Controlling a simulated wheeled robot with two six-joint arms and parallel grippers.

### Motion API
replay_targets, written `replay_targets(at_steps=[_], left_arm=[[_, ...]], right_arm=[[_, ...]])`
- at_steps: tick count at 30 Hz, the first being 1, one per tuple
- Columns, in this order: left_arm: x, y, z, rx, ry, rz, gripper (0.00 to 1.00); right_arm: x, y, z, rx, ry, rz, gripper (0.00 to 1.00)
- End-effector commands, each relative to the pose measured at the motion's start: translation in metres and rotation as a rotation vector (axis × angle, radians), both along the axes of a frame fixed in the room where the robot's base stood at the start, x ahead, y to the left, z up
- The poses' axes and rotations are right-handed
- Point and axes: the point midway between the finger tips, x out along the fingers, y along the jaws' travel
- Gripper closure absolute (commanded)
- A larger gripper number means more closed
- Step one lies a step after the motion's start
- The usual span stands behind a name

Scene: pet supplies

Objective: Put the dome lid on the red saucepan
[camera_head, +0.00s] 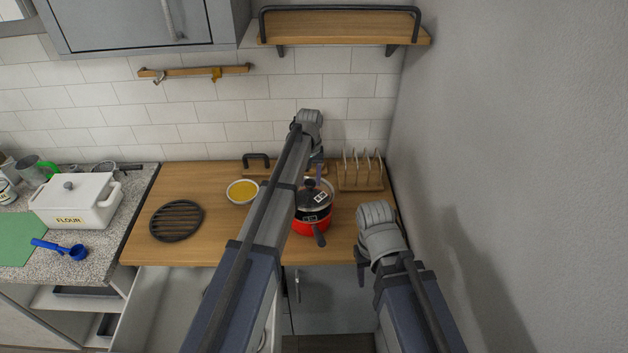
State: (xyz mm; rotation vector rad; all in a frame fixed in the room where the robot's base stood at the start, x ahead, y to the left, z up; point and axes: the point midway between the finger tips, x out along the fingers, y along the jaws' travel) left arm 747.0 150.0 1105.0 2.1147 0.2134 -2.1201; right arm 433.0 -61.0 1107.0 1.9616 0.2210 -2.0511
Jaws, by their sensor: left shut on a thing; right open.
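The red saucepan (312,227) stands on the wooden worktop, with its dark handle pointing toward me. The dome lid (318,190), dark and see-through with a knob, is directly over the saucepan's top. I cannot tell whether it rests on the rim or hangs just above it. My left gripper (316,172) points down at the lid's knob and is shut on the lid; its arm hides the left side of the lid and pan. My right gripper (361,268) is open and empty, in front of the worktop's edge, right of the saucepan.
A wooden rack (362,184) stands right of the saucepan, near the wall. A bowl of yellow food (242,191) and a black round trivet (176,221) lie to the left. A white flour box (75,200) stands on the stone counter. An open drawer (160,300) juts out below.

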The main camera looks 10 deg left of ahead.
Motion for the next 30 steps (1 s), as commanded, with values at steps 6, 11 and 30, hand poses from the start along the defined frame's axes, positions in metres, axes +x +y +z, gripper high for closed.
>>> replay_targets(at_steps=[6,11,30], left_arm=[[0.0,0.0,-0.002,0.0,0.0,0.0,1.0],[0.0,0.0,-0.01,0.0,0.0,0.0,1.0],[0.0,0.0,-0.043,0.0,0.0,0.0,1.0]], right_arm=[[0.0,0.0,-0.002,0.0,0.0,0.0,0.5],[0.0,0.0,-0.01,0.0,0.0,0.002,0.5],[0.0,0.0,-0.043,-0.002,0.0,0.01,0.5]])
